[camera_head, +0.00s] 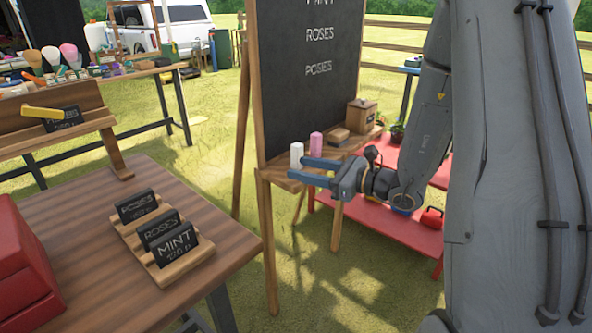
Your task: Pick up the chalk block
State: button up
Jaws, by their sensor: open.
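A white chalk block (297,154) stands upright near the left end of the wooden ledge (281,178) of the chalkboard. A pink block (316,143) stands upright just right of it. My gripper (297,168) reaches in from the right with its two blue fingers apart, pointing left over the ledge. The fingertips are in front of and just below the white block in the picture. The upper finger covers the foot of the pink block. I see nothing held between the fingers, and I cannot tell whether they touch either block.
A wooden eraser (339,136) and a wooden box (361,117) stand farther right on the ledge. The chalkboard (308,80) rises behind. A wooden table (90,215) at the left bears a rack with small signs (176,243). A red bench (385,229) stands behind my arm.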

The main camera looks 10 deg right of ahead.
aim_at(297, 154)
jog(key=w+d+m+t, duration=0.1)
jog(key=w+d+m+t+h, duration=0.1)
jog(key=d, duration=0.1)
jog(key=w+d+t+b, duration=0.1)
jog(key=shift+w+d+f+m+h, duration=0.3)
jog(key=shift+w+d+f+m, duration=0.1)
jog(key=p+x, duration=0.1)
jog(key=x, duration=0.6)
jog(key=shift+a+r, duration=0.1)
jog(key=shift+a, duration=0.25)
grip_shut()
